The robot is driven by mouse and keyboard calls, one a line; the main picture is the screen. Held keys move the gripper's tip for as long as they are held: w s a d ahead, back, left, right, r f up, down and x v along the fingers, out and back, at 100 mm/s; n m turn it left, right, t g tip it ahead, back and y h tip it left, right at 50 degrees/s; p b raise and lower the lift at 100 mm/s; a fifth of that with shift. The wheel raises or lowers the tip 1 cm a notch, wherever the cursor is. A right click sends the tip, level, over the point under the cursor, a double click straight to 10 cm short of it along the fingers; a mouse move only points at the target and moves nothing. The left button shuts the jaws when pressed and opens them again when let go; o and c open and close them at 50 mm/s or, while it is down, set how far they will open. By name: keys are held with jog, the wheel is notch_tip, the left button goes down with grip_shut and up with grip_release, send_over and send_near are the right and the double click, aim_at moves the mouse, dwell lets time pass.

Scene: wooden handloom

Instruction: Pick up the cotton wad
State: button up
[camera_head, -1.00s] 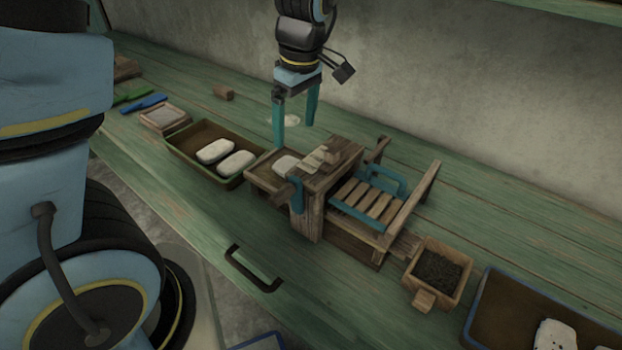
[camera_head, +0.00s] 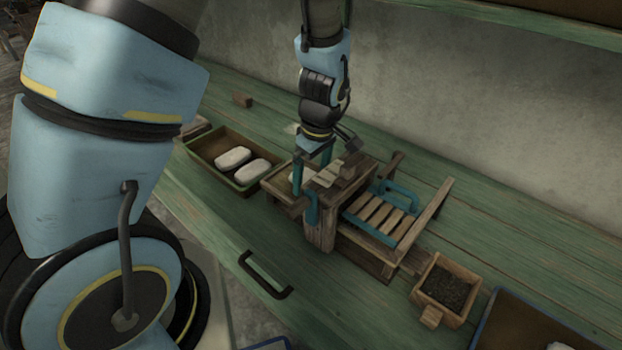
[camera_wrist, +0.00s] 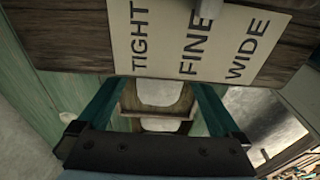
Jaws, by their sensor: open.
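In the wrist view a white wad (camera_wrist: 160,92) shows between my fingers, framed by wood. My gripper (camera_head: 312,172) is pointed down at the ledge, with its teal fingers spread and nothing visibly held. It also shows in the wrist view (camera_wrist: 162,84).
A green-rimmed tray (camera_head: 205,178) with two white pads stands left of the loom. The loom's block with a TIGHT, FINE, WIDE label (camera_wrist: 195,38) is close to my fingers. A blue lever (camera_head: 311,207) sticks up in front. A box of dark grains (camera_head: 448,285) stands right.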

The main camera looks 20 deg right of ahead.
jog(key=shift+f, duration=0.25)
jog(key=shift+c, duration=0.2)
jog(key=c, duration=1.2)
jog(key=shift+r, duration=0.15)
jog(key=shift+r+b, duration=0.4)
jog(key=shift+r, duration=0.1)
jog(key=shift+r+b, duration=0.4)
jog(key=shift+r, duration=0.55)
jog(key=w+a+b, duration=0.2)
jog(key=w+a, duration=0.2)
jog(key=w, duration=0.4)
jog(key=w+a+b, duration=0.3)
jog(key=w+a, duration=0.1)
jog(key=w, duration=0.3)
jog(key=shift+w+a+r, duration=0.15)
jog(key=shift+w+a, duration=0.25)
